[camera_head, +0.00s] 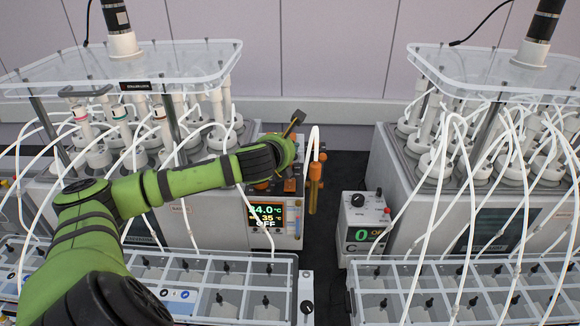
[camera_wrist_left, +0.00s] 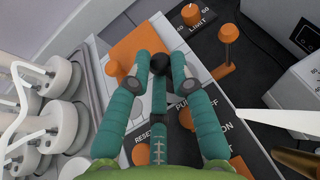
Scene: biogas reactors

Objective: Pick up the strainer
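I cannot pick out a strainer with certainty in either view. My left arm reaches in from the left, and its hand (camera_head: 272,158) is in front of the left reactor unit's control panel. In the left wrist view my left gripper (camera_wrist_left: 161,66) has teal fingers spread over the panel, with a dark round tip or knob between them. I see nothing clearly held. A small dark, brownish piece (camera_head: 293,123) sticks up beside the hand; what it is, I cannot tell. A brass-coloured piece (camera_wrist_left: 298,161) is at the lower right of the wrist view. My right gripper is not in view.
The left reactor's display (camera_head: 266,216) is below the hand. An orange-brown rod (camera_head: 314,182) with a white tube stands right of it. A small grey box (camera_head: 362,225) and the right reactor unit (camera_head: 500,190) are further right. White tubes and compartment trays (camera_head: 225,266) crowd the front.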

